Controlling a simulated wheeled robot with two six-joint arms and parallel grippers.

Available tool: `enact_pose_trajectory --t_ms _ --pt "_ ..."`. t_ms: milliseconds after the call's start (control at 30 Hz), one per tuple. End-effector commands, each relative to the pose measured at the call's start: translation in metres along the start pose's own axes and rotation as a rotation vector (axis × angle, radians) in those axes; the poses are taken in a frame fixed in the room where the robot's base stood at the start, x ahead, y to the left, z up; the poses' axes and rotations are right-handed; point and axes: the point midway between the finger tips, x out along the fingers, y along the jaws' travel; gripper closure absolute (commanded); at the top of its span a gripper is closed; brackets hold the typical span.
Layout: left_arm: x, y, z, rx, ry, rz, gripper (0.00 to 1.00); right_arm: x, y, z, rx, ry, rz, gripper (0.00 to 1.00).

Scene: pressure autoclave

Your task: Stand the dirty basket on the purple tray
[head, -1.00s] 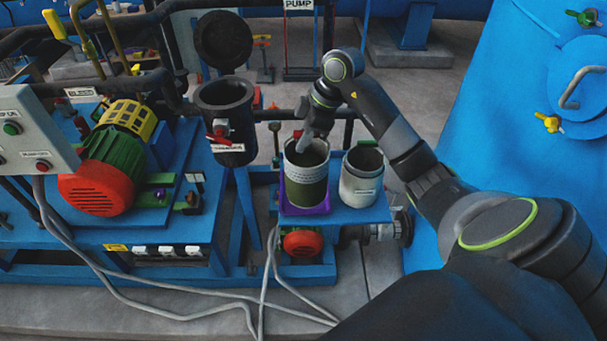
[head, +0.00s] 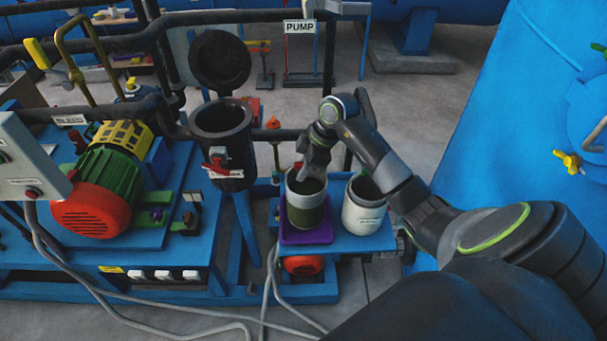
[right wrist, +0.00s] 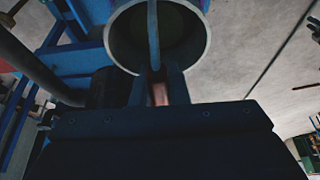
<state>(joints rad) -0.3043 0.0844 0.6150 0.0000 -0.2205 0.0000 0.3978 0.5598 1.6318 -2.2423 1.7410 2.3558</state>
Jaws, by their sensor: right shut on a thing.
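The dirty basket (head: 306,213), a grey cylinder with a dark green band, is upright over the purple tray (head: 291,238). Its base appears to be on the tray or very close to it; I cannot tell if it touches. My right gripper (head: 305,172) is at its top and is shut on its handle. In the right wrist view my right gripper (right wrist: 158,92) points at the basket's round rim (right wrist: 116,60), with the thin handle running across the opening. My left gripper is not in view.
A white labelled basket (head: 363,217) stands close to the right on the blue stand (head: 345,244). A dark strainer pot (head: 226,150) with its lid (head: 219,62) raised is to the left. Pipes run behind, and a blue tank (head: 500,130) is on the right.

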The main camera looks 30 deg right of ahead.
Motion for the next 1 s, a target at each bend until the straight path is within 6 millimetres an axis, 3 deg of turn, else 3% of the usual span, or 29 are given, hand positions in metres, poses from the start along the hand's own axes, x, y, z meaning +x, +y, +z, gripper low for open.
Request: enact_pose_trajectory --t_ms 200,533,567,700,1000 --pt "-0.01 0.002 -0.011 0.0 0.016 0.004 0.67 0.024 -0.001 0.009 0.0 0.001 -0.002 1.0" --pt "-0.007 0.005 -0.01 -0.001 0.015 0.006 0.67 0.027 0.0 0.011 -0.002 0.001 0.0 1.0" --pt "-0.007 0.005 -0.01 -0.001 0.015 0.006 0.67 0.028 0.0 0.011 -0.001 0.0 -0.001 0.83" --pt "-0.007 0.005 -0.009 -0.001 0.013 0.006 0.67 0.027 0.0 0.011 0.0 0.0 -0.001 0.65" --pt "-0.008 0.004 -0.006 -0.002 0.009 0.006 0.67 0.026 0.0 0.011 0.0 0.0 -0.001 0.64"
